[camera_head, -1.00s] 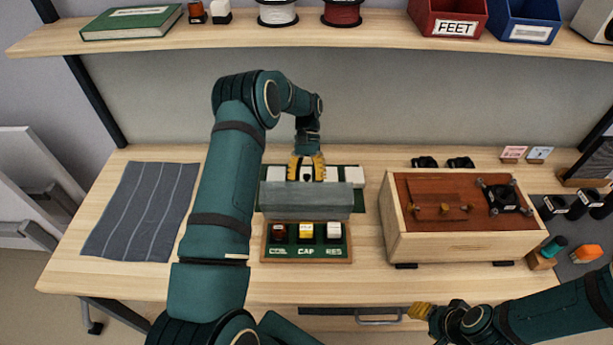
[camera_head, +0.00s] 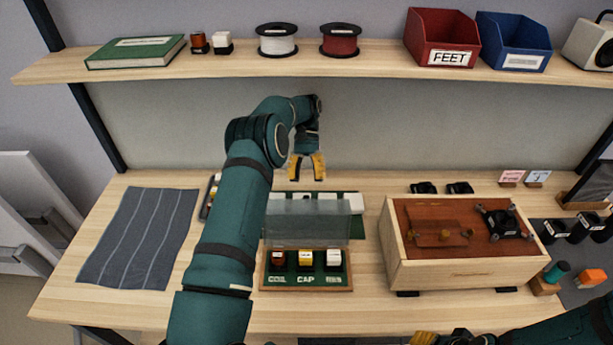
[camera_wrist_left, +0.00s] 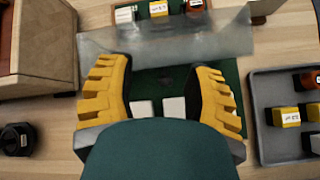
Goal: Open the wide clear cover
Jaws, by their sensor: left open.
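The wide clear cover (camera_head: 306,222) is a see-through greyish panel in the head view. It rises, seemingly tilted, between the front row of the green case (camera_head: 347,283) and the white blocks behind it. In the left wrist view the cover (camera_wrist_left: 160,38) spans the top, beyond the fingertips. My left gripper (camera_head: 307,168) is open and empty, above and behind the case; it also shows in the left wrist view (camera_wrist_left: 162,70). I cannot tell whether it touches the cover. My right gripper (camera_head: 425,338) is mostly cut off at the bottom edge.
A wooden box (camera_head: 450,268) with a brown top stands right of the case. A grey tray (camera_wrist_left: 262,125) with small parts lies beside the case, mostly behind my left arm in the head view. A striped cloth (camera_head: 135,240) lies left. A shelf (camera_head: 385,62) runs above.

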